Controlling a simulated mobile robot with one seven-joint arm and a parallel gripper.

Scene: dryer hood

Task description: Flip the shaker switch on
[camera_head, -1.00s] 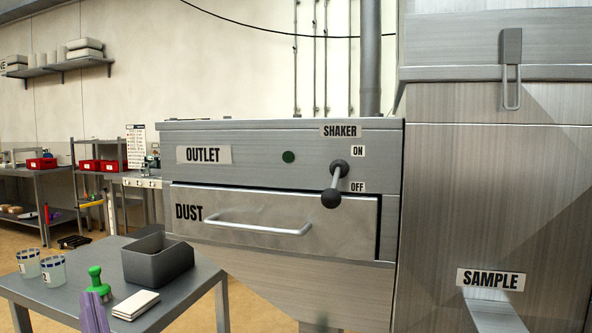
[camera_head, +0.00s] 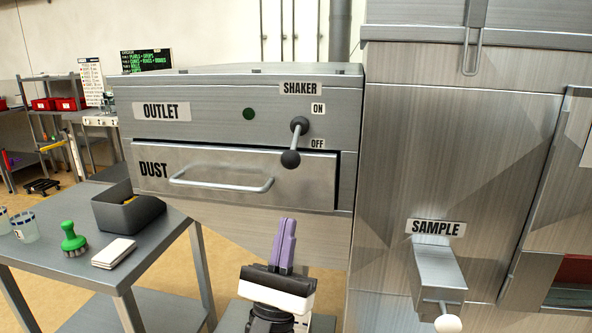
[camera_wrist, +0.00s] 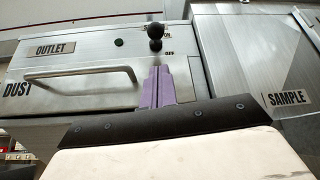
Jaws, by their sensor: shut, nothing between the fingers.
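The shaker switch (camera_head: 295,143) is a dark lever with a ball knob, on the metal panel under the SHAKER label (camera_head: 300,89). Its knob hangs down beside the OFF label (camera_head: 317,144), below the ON label (camera_head: 318,108). The lever also shows in the wrist view (camera_wrist: 155,37), seen from below, above my fingertips. My gripper (camera_head: 286,222) has purple fingers pointing up and is shut and empty. It is below the lever and apart from it, in front of the panel under the drawer. The fingers also show in the wrist view (camera_wrist: 158,72).
The SAMPLE chute (camera_head: 440,270) juts out at the right. A side table at the left holds a grey bin (camera_head: 128,212), a green brush (camera_head: 73,240) and white pads (camera_head: 114,253).

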